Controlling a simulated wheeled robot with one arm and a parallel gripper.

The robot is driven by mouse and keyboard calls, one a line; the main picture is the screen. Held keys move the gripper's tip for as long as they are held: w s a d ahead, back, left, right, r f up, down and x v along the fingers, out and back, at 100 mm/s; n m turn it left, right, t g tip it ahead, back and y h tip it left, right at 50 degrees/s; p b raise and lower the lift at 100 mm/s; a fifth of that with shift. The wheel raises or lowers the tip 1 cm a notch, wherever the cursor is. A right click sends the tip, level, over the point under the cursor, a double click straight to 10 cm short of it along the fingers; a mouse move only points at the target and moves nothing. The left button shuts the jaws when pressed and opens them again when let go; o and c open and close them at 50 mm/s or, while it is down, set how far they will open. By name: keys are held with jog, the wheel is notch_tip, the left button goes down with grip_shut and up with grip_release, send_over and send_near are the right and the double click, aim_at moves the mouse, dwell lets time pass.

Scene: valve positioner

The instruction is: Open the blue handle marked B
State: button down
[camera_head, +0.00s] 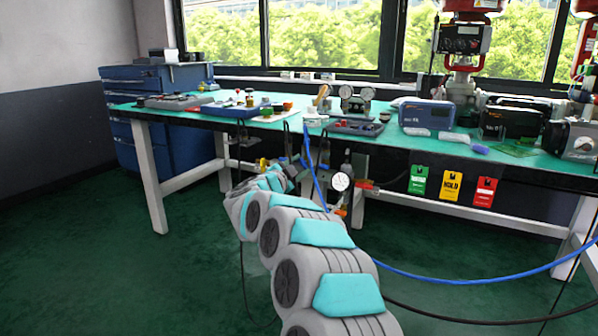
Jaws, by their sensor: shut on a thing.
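My gripper (291,170) is at the far end of my outstretched arm, just below the front edge of the workbench. It is small and dark here, at the valve fittings under the bench edge, and shut on what seems to be a handle there. The gripper and arm cover most of that handle. I cannot make out its blue colour or the letter B. To the right, a round white gauge (341,181) and a red lever (364,186) show on the fittings. A small yellow part (263,163) shows left of the gripper.
The green-topped workbench (420,150) carries instruments, trays and gauges. A blue hose (470,281) and a dark cable (480,319) cross the right side. Green, yellow and red tags (451,188) hang from the bench front. The green floor (110,270) at left is clear.

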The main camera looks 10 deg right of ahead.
jog(key=m+b, duration=0.1)
jog(key=m, duration=0.1)
jog(key=m+b, duration=0.2)
jog(key=m, duration=0.1)
jog(key=shift+f+m, duration=0.2)
jog(key=shift+m, duration=0.1)
jog(key=shift+d+m+b, duration=0.1)
jog(key=shift+m+b, duration=0.95)
jog(key=shift+m, duration=0.35)
jog(key=shift+r, duration=0.1)
jog(key=c, duration=0.6)
grip_release()
jog(key=v, duration=0.8)
